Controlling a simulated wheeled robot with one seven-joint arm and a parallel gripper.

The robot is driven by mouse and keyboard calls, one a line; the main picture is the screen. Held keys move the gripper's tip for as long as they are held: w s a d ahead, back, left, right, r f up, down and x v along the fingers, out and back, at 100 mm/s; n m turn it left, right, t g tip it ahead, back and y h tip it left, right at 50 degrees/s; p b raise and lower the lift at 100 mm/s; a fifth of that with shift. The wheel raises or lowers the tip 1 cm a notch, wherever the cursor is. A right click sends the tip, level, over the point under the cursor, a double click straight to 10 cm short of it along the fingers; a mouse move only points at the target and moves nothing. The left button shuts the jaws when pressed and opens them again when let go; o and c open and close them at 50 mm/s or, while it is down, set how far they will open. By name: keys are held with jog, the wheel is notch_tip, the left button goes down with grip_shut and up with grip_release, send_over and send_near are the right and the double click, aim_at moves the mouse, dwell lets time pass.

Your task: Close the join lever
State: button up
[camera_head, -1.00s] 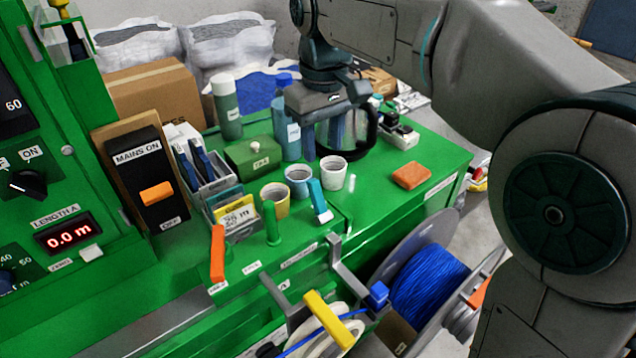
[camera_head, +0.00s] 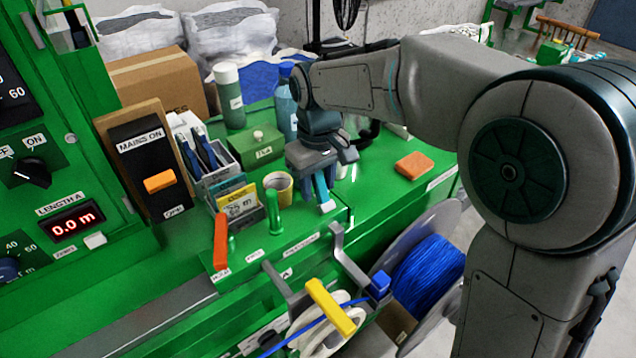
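Three levers stand on the green bench top: an orange one (camera_head: 220,242), a green one (camera_head: 273,213) and a light blue one (camera_head: 324,196). Small labels sit by them, but I cannot read clearly which says join. The orange and green levers stand upright. My gripper (camera_head: 317,178) points down over the light blue lever, with its fingers around or just in front of the lever's upper part. The lever's white-tipped lower end shows below the fingers. Whether the fingers touch or grip the lever is not clear.
A card holder (camera_head: 238,203) stands further left. An orange block (camera_head: 414,166) lies to the right. A yellow-handled bar (camera_head: 330,306) and a blue cable reel (camera_head: 427,275) are in front.

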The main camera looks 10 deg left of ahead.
jog(key=shift+f, duration=0.3)
grip_shut()
